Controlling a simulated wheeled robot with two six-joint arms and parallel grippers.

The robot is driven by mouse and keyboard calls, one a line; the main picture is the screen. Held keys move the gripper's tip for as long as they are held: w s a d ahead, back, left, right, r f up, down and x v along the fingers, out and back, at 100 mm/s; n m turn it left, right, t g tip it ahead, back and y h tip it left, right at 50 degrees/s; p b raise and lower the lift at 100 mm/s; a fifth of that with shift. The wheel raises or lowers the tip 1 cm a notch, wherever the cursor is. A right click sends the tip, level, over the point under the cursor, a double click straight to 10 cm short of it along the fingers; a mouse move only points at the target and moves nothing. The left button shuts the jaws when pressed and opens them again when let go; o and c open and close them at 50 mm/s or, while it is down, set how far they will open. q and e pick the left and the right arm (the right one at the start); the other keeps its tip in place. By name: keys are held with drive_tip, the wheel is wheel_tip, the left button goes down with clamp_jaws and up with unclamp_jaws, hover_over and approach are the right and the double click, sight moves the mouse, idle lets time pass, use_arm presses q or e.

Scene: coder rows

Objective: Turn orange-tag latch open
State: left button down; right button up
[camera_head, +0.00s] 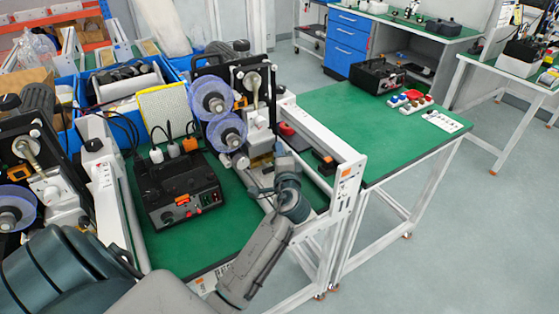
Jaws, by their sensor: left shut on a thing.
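A coder machine (254,84) with clear blue-rimmed reels (212,97) stands on the green-topped row in the middle of the head view. A small orange tag (241,103) shows on its front, by the reels. My left gripper (264,166) is at the lower part of this machine, shut on a small part there that I take to be the latch. The gripper and wrist largely hide that part, so its turn angle cannot be told. My right gripper is not in view.
A black control box (182,190) with an orange label stands left of my gripper. A white frame rail (325,140) runs close on its right. Another coder (35,170) stands at far left. The green table (345,110) beyond has free room.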

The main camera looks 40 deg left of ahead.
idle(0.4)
use_arm(q)
drive_tip(key=c, duration=1.3)
unclamp_jaws()
drive_tip(key=shift+o, duration=0.2)
drive_tip(key=b+v, duration=0.2)
drive_tip(key=v, duration=0.8)
drive_tip(key=shift+d+b, duration=0.15)
drive_tip(key=shift+b, duration=0.25)
drive_tip(key=shift+s+d, duration=0.15)
drive_tip(key=shift+s, duration=0.1)
